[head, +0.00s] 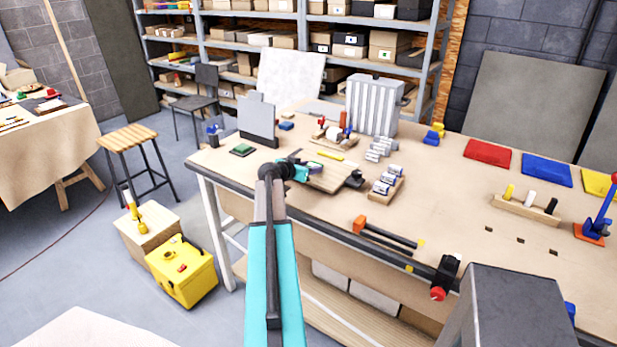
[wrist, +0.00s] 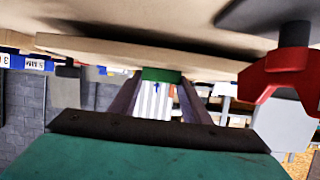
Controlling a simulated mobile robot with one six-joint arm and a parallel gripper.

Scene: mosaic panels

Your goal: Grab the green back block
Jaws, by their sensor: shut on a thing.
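A small green block (wrist: 162,75) sits between my two fingertips in the wrist view, close against the edge of a pale wooden board (wrist: 110,50). My gripper (wrist: 160,88) is shut on it. In the head view my gripper (head: 305,166) is over the left part of the workbench, at the wooden board (head: 330,178). The block is mostly hidden there by my arm and gripper. I cannot tell whether it still touches the board.
A red clamp-like part (wrist: 280,75) is at right in the wrist view.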

